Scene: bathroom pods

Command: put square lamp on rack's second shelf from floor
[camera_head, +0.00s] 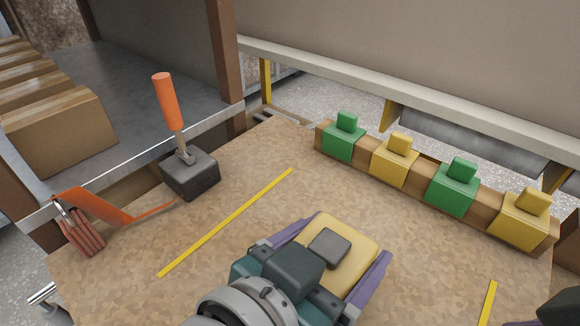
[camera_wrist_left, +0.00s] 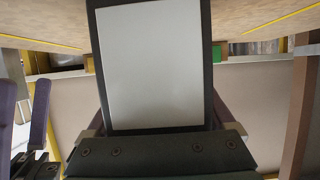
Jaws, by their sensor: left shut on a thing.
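My left gripper (camera_head: 316,258) is shut on the square lamp (camera_head: 352,252), which has a yellow back with a dark grey block. Its purple fingers lie along two sides of it, above the speckled brown tabletop. In the left wrist view the lamp shows its pale panel (camera_wrist_left: 152,65) in a dark frame. The rack's grey shelf (camera_head: 135,75) is at upper left, between brown posts; which level it is cannot be told. My right gripper (camera_wrist_left: 28,112) shows at the wrist view's left edge, its purple fingers apart.
Cardboard boxes (camera_head: 62,130) fill the shelf's left side; its right part is bare. An orange-handled tool on a dark block (camera_head: 190,175) and an orange strap (camera_head: 95,203) lie near the rack. A wooden rail (camera_head: 478,206) with green and yellow blocks borders the tabletop.

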